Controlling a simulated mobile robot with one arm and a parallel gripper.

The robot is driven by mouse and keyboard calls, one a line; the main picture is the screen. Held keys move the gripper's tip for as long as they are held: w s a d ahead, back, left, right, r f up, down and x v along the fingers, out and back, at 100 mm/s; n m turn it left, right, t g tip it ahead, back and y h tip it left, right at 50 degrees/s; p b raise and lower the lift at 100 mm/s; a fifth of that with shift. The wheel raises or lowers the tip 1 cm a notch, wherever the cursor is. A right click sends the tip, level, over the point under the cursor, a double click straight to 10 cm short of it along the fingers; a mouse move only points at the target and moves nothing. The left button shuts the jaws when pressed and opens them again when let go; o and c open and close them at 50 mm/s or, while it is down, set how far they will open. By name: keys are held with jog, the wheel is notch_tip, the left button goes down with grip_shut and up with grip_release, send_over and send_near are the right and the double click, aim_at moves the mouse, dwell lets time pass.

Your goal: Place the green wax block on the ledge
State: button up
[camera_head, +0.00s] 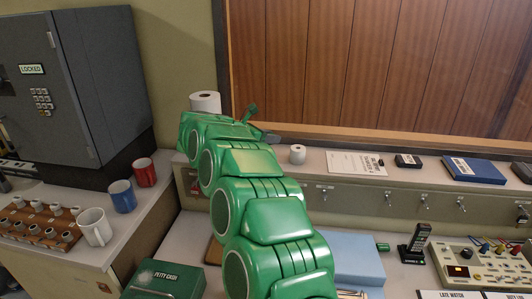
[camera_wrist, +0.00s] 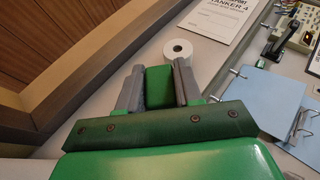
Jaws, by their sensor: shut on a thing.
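The green wax block (camera_wrist: 159,86) is between the two grey fingers of my gripper (camera_wrist: 158,90) in the wrist view. The fingers are closed against its sides. In the head view my gripper (camera_head: 268,137) is at the end of the green arm, by the pale ledge (camera_head: 425,174) below the wood panelling. The block cannot be made out there. My gripper is left of a small white roll (camera_head: 297,154) on the ledge; the roll also shows just beyond the fingers in the wrist view (camera_wrist: 169,54). I cannot tell the block's height above the ledge.
A printed sheet (camera_head: 350,163), a small black box (camera_head: 408,161) and a blue binder (camera_head: 473,170) lie on the ledge. A larger white roll (camera_head: 205,101) stands behind my arm. A handset (camera_head: 415,243) and a green cash box (camera_head: 165,279) are below. The ledge's front strip looks clear.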

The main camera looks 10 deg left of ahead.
jog(key=shift+w+a+f, duration=0.25)
jog(key=shift+w+f, duration=0.15)
jog(key=shift+w, duration=0.3)
jog(key=shift+w+a+f, duration=0.2)
jog(key=shift+w+f, duration=0.5)
jog(key=shift+f, duration=0.15)
jog(key=shift+w+a+f, duration=0.25)
jog(key=shift+w+f, duration=0.4)
jog(key=shift+f, duration=0.2)
jog(key=shift+w+a+f, duration=0.2)
jog(key=shift+w+f, duration=0.5)
jog(key=shift+f, duration=0.15)
jog(key=shift+f, duration=0.1)
jog(key=shift+w+f, duration=0.1)
jog(key=shift+w, duration=0.1)
jog(key=shift+a+f, duration=0.15)
jog(key=shift+f, duration=1.5)
jog(key=shift+f, duration=0.1)
jog(key=o, duration=1)
jog(key=shift+o, duration=0.2)
